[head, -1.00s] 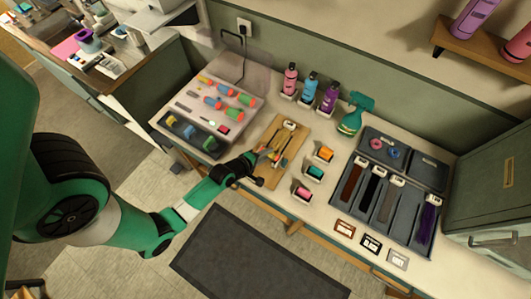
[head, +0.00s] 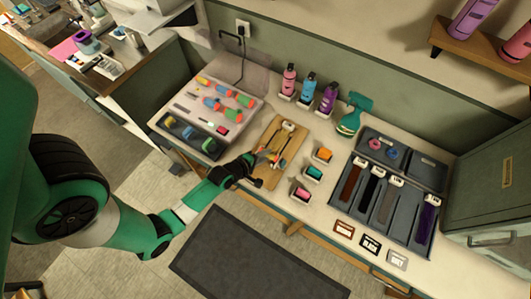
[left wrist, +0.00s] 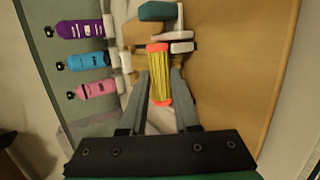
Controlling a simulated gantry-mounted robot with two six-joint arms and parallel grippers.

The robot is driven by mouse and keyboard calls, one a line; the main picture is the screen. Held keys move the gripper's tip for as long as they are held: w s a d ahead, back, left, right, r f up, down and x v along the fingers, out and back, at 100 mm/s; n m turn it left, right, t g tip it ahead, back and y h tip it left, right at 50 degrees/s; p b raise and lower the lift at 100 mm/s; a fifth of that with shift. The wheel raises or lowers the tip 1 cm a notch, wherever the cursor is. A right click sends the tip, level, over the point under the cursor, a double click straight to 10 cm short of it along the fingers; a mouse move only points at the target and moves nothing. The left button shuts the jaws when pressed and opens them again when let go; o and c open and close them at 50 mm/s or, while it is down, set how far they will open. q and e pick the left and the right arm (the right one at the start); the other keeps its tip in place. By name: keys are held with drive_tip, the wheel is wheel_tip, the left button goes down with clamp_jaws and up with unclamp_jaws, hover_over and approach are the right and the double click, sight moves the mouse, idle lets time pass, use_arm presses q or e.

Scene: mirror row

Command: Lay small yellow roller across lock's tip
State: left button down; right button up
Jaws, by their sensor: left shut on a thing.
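My left gripper (head: 268,156) is over the wooden board (head: 266,142) in the head view. In the left wrist view, its two grey fingers (left wrist: 161,88) are shut on the small yellow roller (left wrist: 158,70), which has orange-red ends. The roller lies lengthwise between the fingers. A pale holder (head: 288,126) sits at the board's far end. The lock is hard to make out. The gripper and roller cover part of the board, and I cannot tell whether the roller touches the lock. My right gripper is not in view.
Orange (head: 323,154), teal (head: 314,173) and pink (head: 301,191) items stand in small holders right of the board. A tray of rollers and tools (head: 210,108) is to the left. Dark trays (head: 397,151) are at the right.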

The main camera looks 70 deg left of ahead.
use_arm(q)
drive_tip(key=shift+s+d+f, duration=0.2)
drive_tip(key=shift+s+f, duration=0.1)
drive_tip(key=shift+f, duration=0.25)
drive_tip(key=shift+s+d+f, duration=0.2)
drive_tip(key=shift+s+f, duration=0.1)
drive_tip(key=shift+f, duration=0.25)
drive_tip(key=c, duration=0.8)
unclamp_jaws()
drive_tip(key=shift+c, duration=0.3)
drive_tip(key=shift+o, duration=0.3)
drive_tip(key=shift+w+r+p, duration=0.1)
drive_tip(key=shift+r+p, duration=0.4)
drive_tip(key=shift+r, duration=0.15)
wheel_tip(320, 180, up, 2)
drive_tip(key=shift+d+r+p, duration=0.15)
drive_tip(key=shift+p, duration=1.05)
drive_tip(key=shift+r+p, duration=1.65)
drive_tip(key=shift+r, duration=0.35)
